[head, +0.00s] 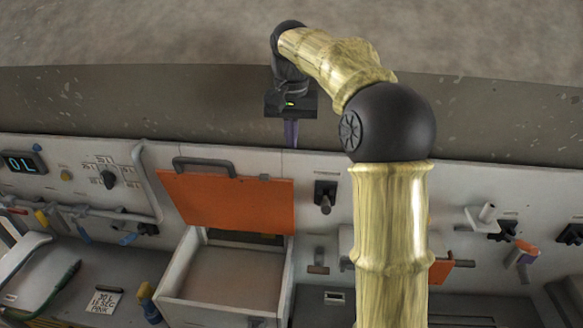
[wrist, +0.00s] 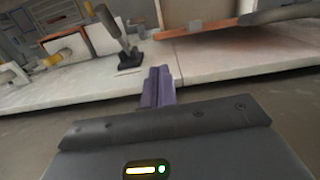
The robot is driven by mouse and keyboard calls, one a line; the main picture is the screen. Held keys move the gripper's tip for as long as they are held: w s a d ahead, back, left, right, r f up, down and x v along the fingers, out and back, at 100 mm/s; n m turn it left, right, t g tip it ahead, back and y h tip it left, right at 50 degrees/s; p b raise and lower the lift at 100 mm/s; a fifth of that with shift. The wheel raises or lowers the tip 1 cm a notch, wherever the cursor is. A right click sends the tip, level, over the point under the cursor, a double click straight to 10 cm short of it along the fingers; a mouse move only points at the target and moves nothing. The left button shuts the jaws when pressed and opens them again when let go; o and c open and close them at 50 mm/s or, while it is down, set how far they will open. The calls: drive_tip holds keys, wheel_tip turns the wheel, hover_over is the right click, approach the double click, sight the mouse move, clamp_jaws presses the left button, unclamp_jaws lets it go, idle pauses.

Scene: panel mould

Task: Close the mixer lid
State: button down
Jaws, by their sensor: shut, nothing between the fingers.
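The orange lid (head: 235,203) stands raised at the back edge of an open white box (head: 215,310), the apparent mixer. A dark grey bar handle (head: 205,163) sits at the lid's upper left edge. My gripper (head: 291,138) is beyond the panel's far edge, above and right of the lid, apart from it. Its purple fingers are together and empty. In the wrist view the fingers (wrist: 158,86) point toward the white panel edge, and part of the orange lid (wrist: 198,16) shows at the top. The lid's hinge is not clear.
A black lever (head: 325,196) stands right of the lid; it also shows in the wrist view (wrist: 122,45). Pipes (head: 100,213) and a dial (head: 107,179) are at left. White and orange fittings (head: 484,217) are at right. The strip behind the panel is bare.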

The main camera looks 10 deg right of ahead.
drive_tip(key=shift+w+d+r, duration=0.1)
drive_tip(key=shift+r, duration=0.5)
drive_tip(key=shift+d+f, duration=0.1)
drive_tip(key=f+p, duration=0.1)
drive_tip(key=f, duration=0.8)
drive_tip(key=shift+s+f+p, duration=0.2)
drive_tip(key=shift+f+p, duration=0.15)
drive_tip(key=shift+f, duration=0.05)
drive_tip(key=shift+f, duration=0.15)
